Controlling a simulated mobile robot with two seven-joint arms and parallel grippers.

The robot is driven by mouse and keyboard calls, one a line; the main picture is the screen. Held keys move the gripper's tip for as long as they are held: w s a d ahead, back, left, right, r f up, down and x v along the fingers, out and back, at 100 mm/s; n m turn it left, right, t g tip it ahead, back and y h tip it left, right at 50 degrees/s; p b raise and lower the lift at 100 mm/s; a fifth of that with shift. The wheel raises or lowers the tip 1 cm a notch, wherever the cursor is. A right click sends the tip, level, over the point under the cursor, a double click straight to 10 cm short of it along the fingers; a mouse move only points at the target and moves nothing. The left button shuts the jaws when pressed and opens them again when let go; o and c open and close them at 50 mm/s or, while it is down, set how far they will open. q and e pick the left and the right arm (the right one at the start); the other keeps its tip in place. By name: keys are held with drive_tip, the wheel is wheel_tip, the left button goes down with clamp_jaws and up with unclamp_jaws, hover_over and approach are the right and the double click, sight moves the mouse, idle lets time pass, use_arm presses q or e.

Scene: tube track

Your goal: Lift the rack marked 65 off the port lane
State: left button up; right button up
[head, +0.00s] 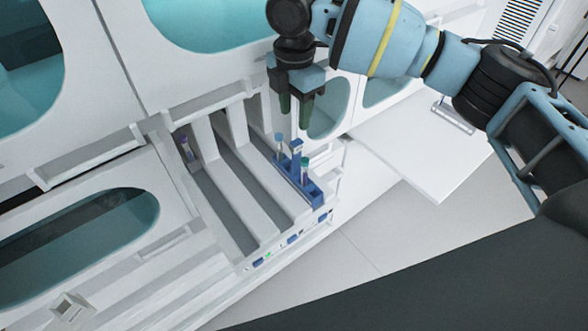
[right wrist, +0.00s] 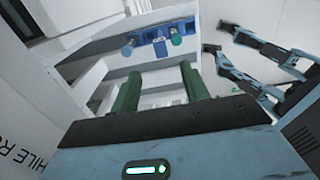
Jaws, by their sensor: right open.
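A blue rack (head: 313,193) sits in the rightmost lane of the white track unit. It has an upright blue handle and carries a tube with a light blue cap (head: 279,138) and one with a green cap (head: 304,162). No number on it can be read. My right gripper (head: 294,110) is open and empty, its green fingers pointing down above the rack, apart from it. In the right wrist view the rack (right wrist: 160,45) shows beyond the open fingers (right wrist: 158,88), with a tube on each side of its handle. My left gripper is not seen in the head view.
A purple-capped tube (head: 185,146) stands in the leftmost lane. White dividers (head: 240,175) separate the lanes. Small blue marks and a green light are on the unit's front edge (head: 268,256). A white panel (head: 430,160) juts out at the right. White walls with teal windows stand behind.

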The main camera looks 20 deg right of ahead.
sight(297, 142)
drive_tip(key=shift+s+d+f, duration=0.1)
drive_tip(key=shift+d+f, duration=0.05)
drive_tip(key=shift+f, duration=1.85)
drive_tip(key=shift+d+f, duration=0.1)
drive_tip(key=shift+f, duration=1.85)
drive_tip(key=shift+c, duration=0.3)
clamp_jaws()
